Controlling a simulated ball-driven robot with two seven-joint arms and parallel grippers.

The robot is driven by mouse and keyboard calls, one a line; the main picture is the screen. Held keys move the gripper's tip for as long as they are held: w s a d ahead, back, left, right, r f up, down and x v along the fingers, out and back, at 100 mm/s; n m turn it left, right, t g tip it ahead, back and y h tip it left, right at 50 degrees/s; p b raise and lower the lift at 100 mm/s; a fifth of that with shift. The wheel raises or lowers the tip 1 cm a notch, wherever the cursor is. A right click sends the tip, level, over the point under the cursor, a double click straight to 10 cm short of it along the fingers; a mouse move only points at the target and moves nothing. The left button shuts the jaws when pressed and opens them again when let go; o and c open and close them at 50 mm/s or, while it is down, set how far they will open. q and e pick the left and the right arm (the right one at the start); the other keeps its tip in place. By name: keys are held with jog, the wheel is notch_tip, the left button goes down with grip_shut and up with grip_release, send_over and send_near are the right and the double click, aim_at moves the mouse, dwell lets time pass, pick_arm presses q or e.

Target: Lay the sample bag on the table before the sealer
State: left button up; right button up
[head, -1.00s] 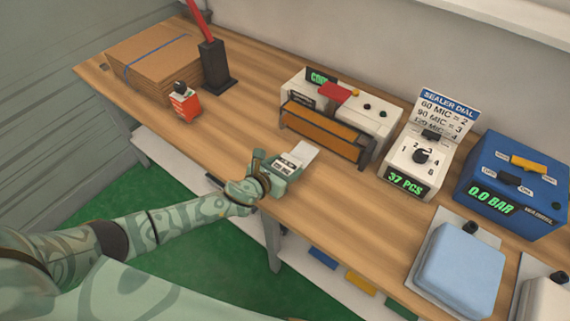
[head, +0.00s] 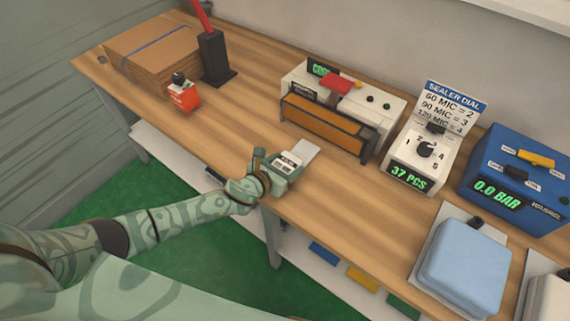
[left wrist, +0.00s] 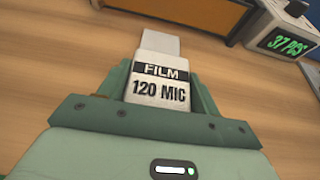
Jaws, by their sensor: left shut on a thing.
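The sample bag (left wrist: 160,85) is a small white pouch labelled "FILM 120 MIC", with a paler flap at its far end. It also shows in the head view (head: 303,152). My left gripper (head: 286,166) is shut on it, close to the tabletop; I cannot tell if the bag touches the wood. In the left wrist view the fingers (left wrist: 165,95) flank the label. The sealer (head: 325,125), a white unit with an orange-brown front bar and a red part on top, stands just beyond the bag. My right gripper is not in view.
A dial unit reading "37 PCS" (head: 418,155) and a blue "0.0 BAR" box (head: 515,180) stand right of the sealer. A pale blue pad (head: 462,268) lies at the front right. Cardboard (head: 150,55) and an orange-red object (head: 183,95) sit left. Bare table (head: 225,125) lies between.

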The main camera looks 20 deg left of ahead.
pick_arm(q)
jog(key=shift+f+b, duration=0.35)
jog(key=shift+f, duration=0.15)
jog(key=o, duration=1.1)
jog(key=shift+s+a+r, duration=0.1)
jog(key=shift+s+r, duration=0.1)
jog(key=shift+s, duration=0.1)
jog(key=p+v, duration=0.3)
jog(key=v, duration=1.2)
jog(key=shift+s+a+r+p, duration=0.1)
jog(key=shift+s+a+p, duration=0.05)
jog(key=shift+s+p, duration=0.2)
